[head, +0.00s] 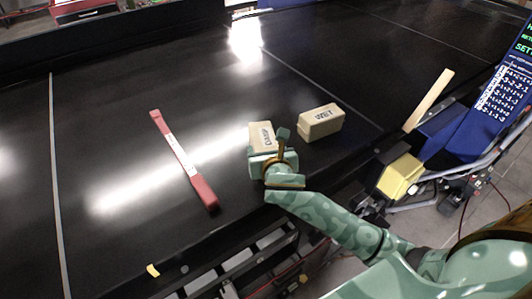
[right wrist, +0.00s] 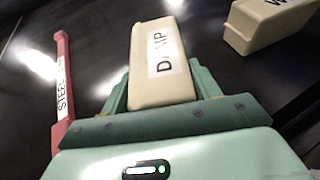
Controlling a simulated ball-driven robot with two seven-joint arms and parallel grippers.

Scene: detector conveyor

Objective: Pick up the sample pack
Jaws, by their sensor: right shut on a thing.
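A cream block labelled DAMP (head: 261,134) is at the belt's near part, partly covered by my right gripper (head: 273,160). In the right wrist view the DAMP block (right wrist: 160,75) sits between the two green fingers of my right gripper (right wrist: 160,88), which is shut on it. I cannot tell whether the block is clear of the belt. A second cream block labelled WET (head: 320,121) lies just to its right, apart from it. No label reads "sample pack". My left gripper is not in view.
A red bar labelled STEEL (head: 184,160) lies to the left on the black conveyor belt (head: 110,130). The belt's far part is clear.

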